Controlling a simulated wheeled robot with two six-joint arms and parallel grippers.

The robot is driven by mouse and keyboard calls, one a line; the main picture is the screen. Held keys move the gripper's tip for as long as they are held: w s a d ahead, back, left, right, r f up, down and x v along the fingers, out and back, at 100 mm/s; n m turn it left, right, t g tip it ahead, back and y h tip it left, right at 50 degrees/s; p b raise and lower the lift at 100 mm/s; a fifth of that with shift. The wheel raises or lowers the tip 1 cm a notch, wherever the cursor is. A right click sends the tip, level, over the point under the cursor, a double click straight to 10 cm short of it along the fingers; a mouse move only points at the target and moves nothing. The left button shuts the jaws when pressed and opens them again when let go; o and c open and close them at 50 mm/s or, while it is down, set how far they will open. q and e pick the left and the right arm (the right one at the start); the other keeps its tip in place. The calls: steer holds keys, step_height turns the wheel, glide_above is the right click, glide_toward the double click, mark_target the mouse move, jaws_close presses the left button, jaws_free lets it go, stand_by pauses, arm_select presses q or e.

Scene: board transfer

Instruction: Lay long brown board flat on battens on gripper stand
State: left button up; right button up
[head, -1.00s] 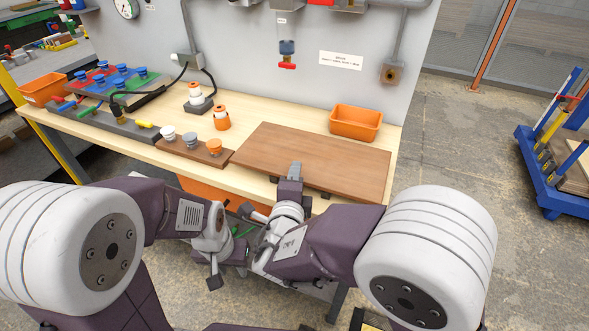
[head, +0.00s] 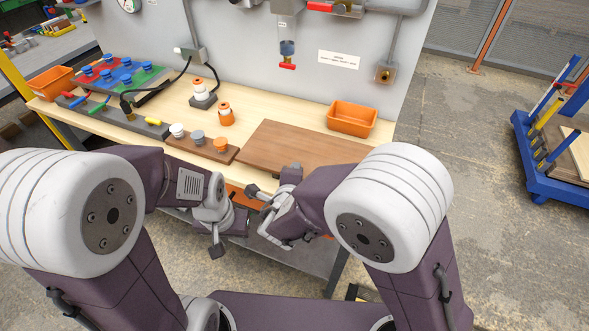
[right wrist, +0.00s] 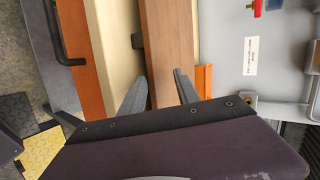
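The long brown board (head: 300,145) lies flat at the front of the workbench. It is raised slightly, with a dark batten (right wrist: 137,41) showing at its edge in the right wrist view. The board (right wrist: 168,35) also shows there, reaching down toward my right gripper (right wrist: 160,78). That gripper's fingers are apart near the board; I cannot tell contact. In the head view my right gripper (head: 290,174) is partly hidden by its arm at the bench's front edge. My left gripper (head: 235,221) is open and empty, low in front of the bench. I cannot identify a separate gripper stand.
A brown rack with white, grey and orange knobs (head: 204,146) stands left of the board. An orange bin (head: 352,119) sits behind it at right. Orange-topped pieces, a cable and coloured trays fill the back left. A blue cart (head: 550,172) stands far right.

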steer(key=shift+s+r+g+p, duration=0.2)
steer(key=shift+g+p, duration=0.6)
steer(key=shift+p, duration=1.7)
steer(key=shift+r+g+p, duration=0.25)
steer(key=shift+g+p, duration=0.55)
steer(key=shift+p, duration=1.65)
steer(key=g+p, duration=0.2)
steer(key=p, duration=0.6)
steer(key=shift+s+r, duration=0.1)
steer(key=shift+r, duration=0.05)
steer(key=shift+g+p, duration=0.3)
steer(key=shift+f, duration=0.25)
steer(key=shift+s+r, duration=0.35)
steer(key=shift+s, duration=0.45)
steer(key=shift+s+r, duration=0.3)
steer(key=shift+s, duration=0.5)
steer(key=o, duration=0.6)
steer(key=shift+w, duration=0.1)
steer(key=shift+c, duration=0.2)
